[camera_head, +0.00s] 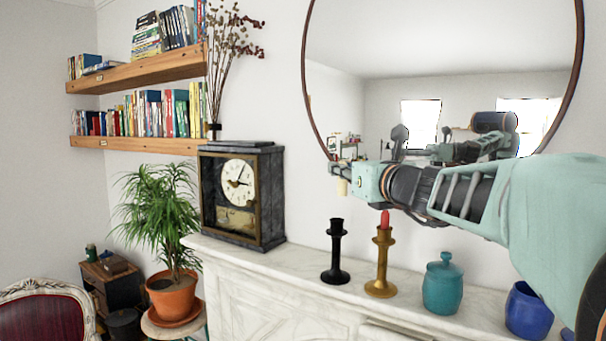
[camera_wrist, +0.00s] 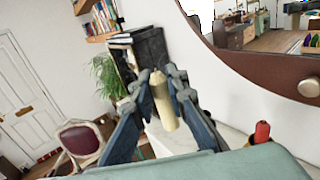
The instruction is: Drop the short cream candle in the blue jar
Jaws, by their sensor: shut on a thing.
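My gripper (camera_head: 341,172) is shut on the short cream candle (camera_wrist: 163,102) and holds it in the air above the mantel, in front of the wall mirror. In the wrist view the candle stands between the two dark fingers of my gripper (camera_wrist: 160,88). In the head view only a small pale piece of the candle (camera_head: 342,187) shows under the fingers. The open blue jar (camera_head: 528,312) stands at the right of the mantel, well right of and below my gripper. Its inside is mostly hidden.
The marble mantel (camera_head: 300,262) also bears a black candlestick (camera_head: 336,258), a brass candlestick (camera_head: 381,272) with a red candle (camera_head: 385,219), a lidded teal jar (camera_head: 442,287) and a black clock (camera_head: 243,195). The round mirror (camera_head: 440,55) hangs behind.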

